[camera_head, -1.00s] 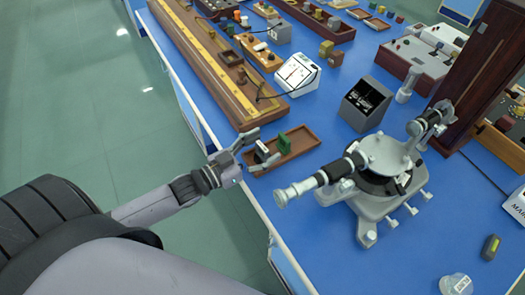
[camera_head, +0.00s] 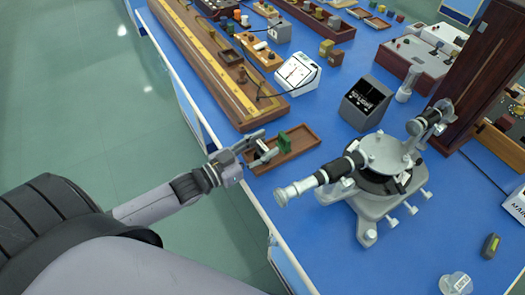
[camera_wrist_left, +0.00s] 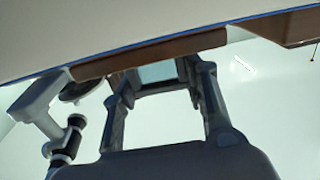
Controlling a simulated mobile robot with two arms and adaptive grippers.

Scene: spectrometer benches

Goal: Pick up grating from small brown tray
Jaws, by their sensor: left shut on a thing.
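The small brown tray (camera_head: 303,148) lies on the blue bench near its left edge, and a strip of it shows in the left wrist view (camera_wrist_left: 205,40). My left gripper (camera_head: 264,147) reaches into the tray's left end from the left. Its fingers are shut on a small pale and dark plate, the grating (camera_head: 262,145), which is partly hidden by the fingers. In the left wrist view a glassy plate, the grating (camera_wrist_left: 158,73), sits between the fingertips (camera_wrist_left: 160,78). A green block (camera_head: 284,143) stands in the tray just right of the fingers. My right gripper is out of view.
A long wooden rail (camera_head: 215,65) lies behind. A white meter (camera_head: 298,74) and a dark grey box (camera_head: 364,103) stand beyond the tray. Bare blue bench lies in front of the tray.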

